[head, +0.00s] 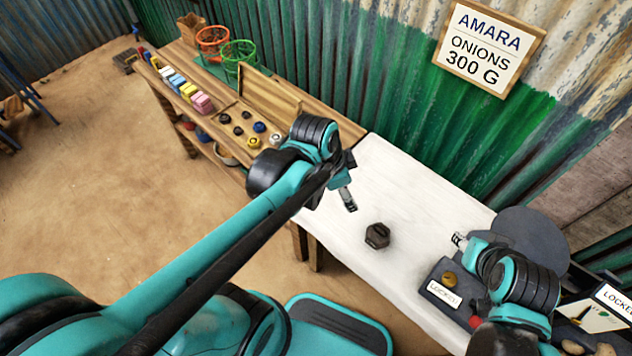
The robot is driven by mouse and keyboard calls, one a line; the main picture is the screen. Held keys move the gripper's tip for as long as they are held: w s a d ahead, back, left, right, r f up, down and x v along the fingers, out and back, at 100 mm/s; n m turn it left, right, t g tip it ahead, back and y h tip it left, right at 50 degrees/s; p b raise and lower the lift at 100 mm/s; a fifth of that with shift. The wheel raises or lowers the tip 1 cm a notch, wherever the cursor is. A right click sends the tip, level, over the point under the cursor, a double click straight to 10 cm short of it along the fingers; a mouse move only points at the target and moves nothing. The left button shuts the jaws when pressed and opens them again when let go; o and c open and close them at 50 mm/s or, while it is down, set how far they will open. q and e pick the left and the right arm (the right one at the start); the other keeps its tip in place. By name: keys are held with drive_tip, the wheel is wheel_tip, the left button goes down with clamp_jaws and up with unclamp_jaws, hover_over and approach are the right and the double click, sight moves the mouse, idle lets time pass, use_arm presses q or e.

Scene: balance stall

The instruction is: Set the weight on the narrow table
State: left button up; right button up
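A dark hexagonal weight (377,235) with a handle-like top stands on the white-topped table (415,222), near its front edge. My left gripper (347,199) is above the white top, to the left of and behind the weight in the picture, and does not touch it. Its fingers point down; their gap does not show clearly. My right gripper (460,240) is at the right end of the white top, apart from the weight and partly hidden by its own arm. Which surface is the narrow table is not marked.
A long wooden table (168,62) at the left holds coloured blocks (187,89), small weights in an open box (285,100) and wire baskets (238,52). An onions sign (488,47) hangs on the wall.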

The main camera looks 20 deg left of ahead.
use_arm(q)
drive_tip(key=s+a+r+n+t+y, duration=0.2)
drive_tip(key=a+n, duration=0.4)
drive_tip(key=n, duration=0.4)
drive_tip(key=shift+s+r+t, duration=0.75)
drive_tip(key=shift+s+t, duration=0.25)
